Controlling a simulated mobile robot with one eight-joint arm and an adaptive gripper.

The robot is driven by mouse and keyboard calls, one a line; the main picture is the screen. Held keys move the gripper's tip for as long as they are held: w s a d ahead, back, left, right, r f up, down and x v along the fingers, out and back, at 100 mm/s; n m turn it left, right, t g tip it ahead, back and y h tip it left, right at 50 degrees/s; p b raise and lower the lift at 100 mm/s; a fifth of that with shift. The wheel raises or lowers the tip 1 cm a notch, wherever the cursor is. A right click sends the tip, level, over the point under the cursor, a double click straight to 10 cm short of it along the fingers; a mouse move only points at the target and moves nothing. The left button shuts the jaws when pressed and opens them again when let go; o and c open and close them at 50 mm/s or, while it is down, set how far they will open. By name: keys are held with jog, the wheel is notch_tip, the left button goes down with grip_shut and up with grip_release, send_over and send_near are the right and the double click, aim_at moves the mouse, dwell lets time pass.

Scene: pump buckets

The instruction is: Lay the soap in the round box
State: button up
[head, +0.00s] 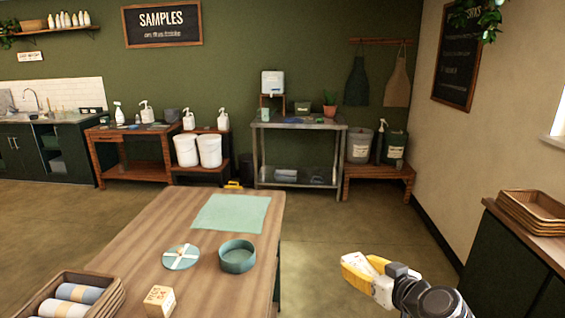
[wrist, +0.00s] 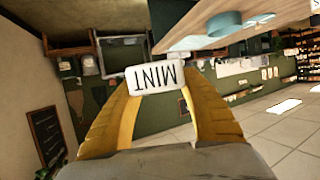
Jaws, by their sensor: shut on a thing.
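My gripper (head: 366,272) is off the table's right side, over the floor, with yellow fingers. It is shut on a white soap block (wrist: 155,78) labelled MINT, held between the fingertips in the wrist view. The open round teal box (head: 237,261) stands on the wooden table near its right edge, to the left of my gripper and apart from it. The box looks empty, though its floor is only partly visible. Its round lid (head: 181,257), teal with pale crossing bands, lies on the table left of the box.
The wooden table (head: 140,238) also bears a teal cloth (head: 232,213), a small labelled block (head: 159,301) and a basket (head: 38,291) of rolled towels. Another stack of baskets (head: 530,207) sits on a cabinet at the right. Open floor lies between.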

jog(key=shift+d+r, duration=0.2)
jog(key=shift+d, duration=0.3)
jog(key=s+a+f+n+g+y, duration=0.1)
jog(key=a+f+n+g+y, duration=0.2)
jog(key=a, duration=0.8)
jog(key=s+a+f+n+g+y, duration=0.2)
jog(key=a+n+g+y, duration=0.4)
jog(key=a+n+g, duration=0.2)
jog(key=a+n, duration=0.2)
jog(key=a, duration=0.2)
jog(key=shift+s+a+f, duration=0.15)
jog(key=shift+s+f, duration=0.15)
jog(key=shift+f, duration=0.1)
jog(key=b, duration=0.4)
send_over(227, 313)
jog(key=s+d, duration=0.1)
jog(key=s, duration=0.1)
notch_tip(227, 313, down, 7)
jog(key=shift+s, duration=0.15)
jog(key=f, duration=0.1)
jog(key=f+b, duration=0.1)
jog(key=shift+a+f, duration=0.3)
jog(key=shift+d+f, duration=0.1)
jog(key=shift+f, duration=0.4)
